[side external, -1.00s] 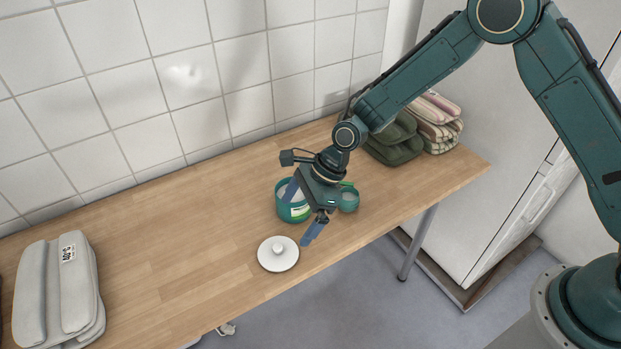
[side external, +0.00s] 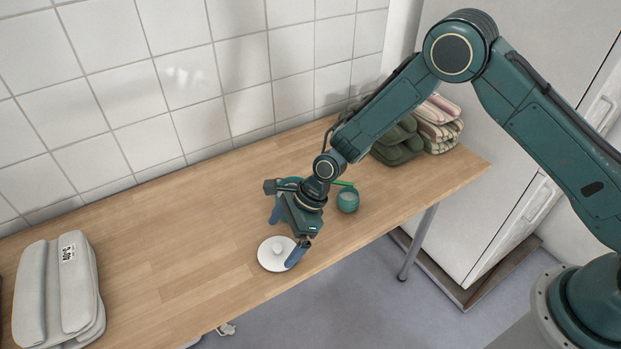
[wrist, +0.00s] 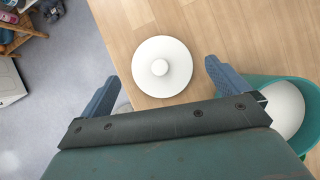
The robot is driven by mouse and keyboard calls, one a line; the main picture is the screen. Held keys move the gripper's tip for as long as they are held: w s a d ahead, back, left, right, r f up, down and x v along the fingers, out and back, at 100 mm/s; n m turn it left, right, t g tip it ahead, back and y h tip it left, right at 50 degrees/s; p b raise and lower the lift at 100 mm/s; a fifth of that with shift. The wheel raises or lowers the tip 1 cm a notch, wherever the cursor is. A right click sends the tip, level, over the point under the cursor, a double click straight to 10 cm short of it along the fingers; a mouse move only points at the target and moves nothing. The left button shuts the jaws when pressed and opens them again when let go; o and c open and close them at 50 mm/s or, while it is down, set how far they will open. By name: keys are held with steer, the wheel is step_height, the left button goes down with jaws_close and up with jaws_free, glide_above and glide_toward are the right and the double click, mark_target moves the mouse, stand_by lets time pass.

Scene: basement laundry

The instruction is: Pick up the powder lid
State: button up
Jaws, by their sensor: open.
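The powder lid (side external: 272,257) is a round white disc with a small knob, lying flat on the wooden table near its front edge. It also shows in the wrist view (wrist: 162,78), ahead of and between my fingers. My gripper (side external: 284,240) is open and empty, pointing down just above the lid, with one blue finger in front of part of it. In the wrist view my gripper (wrist: 160,82) has its blue fingers wide apart on either side. A teal tub with white contents (wrist: 290,108) stands close beside the right finger; my gripper mostly hides it in the side view.
A small teal cup (side external: 348,201) stands right of my gripper, with a green handle-like piece near it. Folded green cloths (side external: 398,145) and striped towels (side external: 438,125) lie at the back right. A grey folded bundle (side external: 58,290) lies at far left. The table's middle left is clear.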

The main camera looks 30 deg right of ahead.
mark_target(278, 247)
steer(key=shift+x, duration=1.95)
steer(key=shift+s, duration=0.1)
steer(key=c, duration=0.8)
